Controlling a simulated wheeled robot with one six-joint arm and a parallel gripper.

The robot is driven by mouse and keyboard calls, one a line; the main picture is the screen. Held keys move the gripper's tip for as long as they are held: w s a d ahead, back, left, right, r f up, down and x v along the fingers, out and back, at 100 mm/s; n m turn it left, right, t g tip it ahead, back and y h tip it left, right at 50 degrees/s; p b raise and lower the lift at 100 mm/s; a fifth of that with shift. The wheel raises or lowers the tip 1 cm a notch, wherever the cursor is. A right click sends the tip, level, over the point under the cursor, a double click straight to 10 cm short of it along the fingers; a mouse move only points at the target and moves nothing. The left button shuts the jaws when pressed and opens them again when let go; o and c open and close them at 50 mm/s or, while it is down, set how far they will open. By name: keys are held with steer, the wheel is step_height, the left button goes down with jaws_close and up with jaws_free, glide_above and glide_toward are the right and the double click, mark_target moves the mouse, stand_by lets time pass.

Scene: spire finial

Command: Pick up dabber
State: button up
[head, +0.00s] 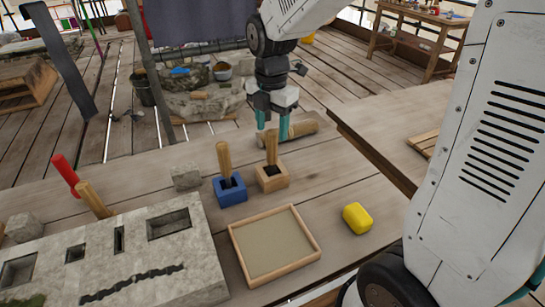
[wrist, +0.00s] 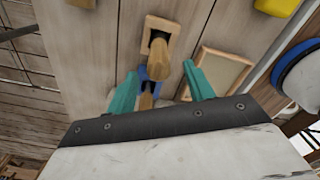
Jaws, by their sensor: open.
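Two wooden-handled tools stand upright in holders on the bench, and I cannot tell for certain which is the dabber. One handle (head: 271,147) rises from a light wooden block (head: 272,182); the other handle (head: 224,158) rises from a blue block (head: 231,194). The tools' lower ends are hidden in the blocks. My gripper (head: 272,122) is open and empty, pointing down above and near the light block's handle. In the wrist view, that handle (wrist: 163,75) shows between the teal fingers of my gripper (wrist: 161,88), with the blue block (wrist: 151,74) close by.
A framed tray (head: 272,282) and a yellow block (head: 357,218) lie in front. A stone slab (head: 185,260) with recesses is at left, near a red-handled tool (head: 65,172). A wooden cylinder (head: 303,129) lies behind the fingers. Another table (head: 400,120) stands right.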

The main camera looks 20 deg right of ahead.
mark_target(272, 144)
step_height(272, 144, down, 6)
steer(key=shift+w+f, duration=0.1)
steer(key=shift+f, duration=0.15)
jaws_close()
steer(key=shift+r, duration=0.1)
